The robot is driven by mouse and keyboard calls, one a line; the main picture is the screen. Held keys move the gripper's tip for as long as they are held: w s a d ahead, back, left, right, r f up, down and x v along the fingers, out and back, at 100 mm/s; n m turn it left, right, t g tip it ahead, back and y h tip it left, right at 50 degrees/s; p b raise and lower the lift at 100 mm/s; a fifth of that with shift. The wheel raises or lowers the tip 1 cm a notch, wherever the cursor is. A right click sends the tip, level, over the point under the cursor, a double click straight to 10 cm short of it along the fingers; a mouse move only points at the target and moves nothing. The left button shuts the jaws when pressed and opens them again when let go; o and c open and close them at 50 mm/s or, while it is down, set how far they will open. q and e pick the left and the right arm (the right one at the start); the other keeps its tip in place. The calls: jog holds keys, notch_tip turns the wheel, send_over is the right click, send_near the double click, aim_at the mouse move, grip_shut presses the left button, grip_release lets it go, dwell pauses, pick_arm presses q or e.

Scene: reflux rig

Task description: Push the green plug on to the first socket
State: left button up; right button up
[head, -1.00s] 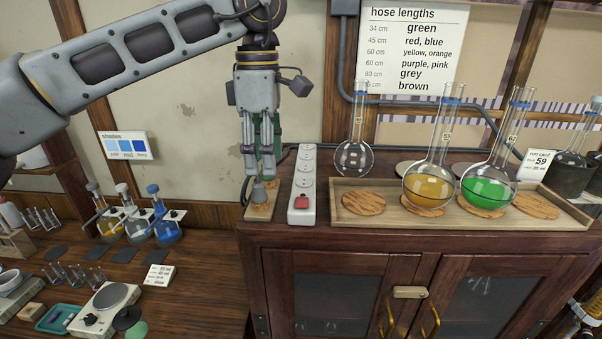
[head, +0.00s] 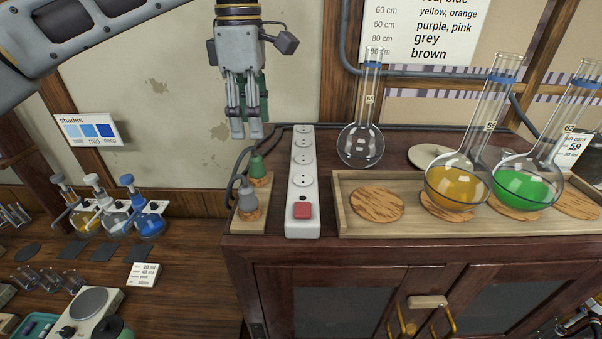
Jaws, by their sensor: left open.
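The green plug (head: 257,164) stands upright on a cork pad at the back of a small wooden board, with a dark cable attached. A grey plug (head: 247,201) stands in front of it on the same board. The white socket strip (head: 301,208) lies just right of the board, with several round sockets in a row and a red switch (head: 302,210) at its near end. No plug sits in the strip. My left gripper (head: 247,134) is open and empty, pointing down above and slightly behind the green plug.
A wooden tray (head: 376,234) with cork mats holds a yellow flask (head: 458,188) and a green flask (head: 524,187) right of the strip. An empty flask (head: 360,145) stands behind it. The lower bench on the left holds several small flasks.

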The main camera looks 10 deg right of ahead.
aim_at(255, 157)
pick_arm(q)
jog(key=shift+s+r, duration=0.1)
jog(key=shift+s, duration=0.1)
jog(key=shift+w+f+b, duration=0.1)
jog(key=shift+f+b, duration=0.4)
jog(key=shift+f, duration=0.1)
jog(key=shift+f+b, duration=1.65)
jog(key=shift+f, duration=0.35)
jog(key=shift+f+b, duration=1.1)
jog(key=shift+f, duration=0.85)
pick_arm(e)
notch_tip(255, 157, down, 6)
jog(key=shift+s+f, duration=0.25)
jog(key=shift+s, duration=0.05)
jog(key=shift+r, duration=0.2)
pick_arm(q)
jog(key=shift+c, duration=0.4)
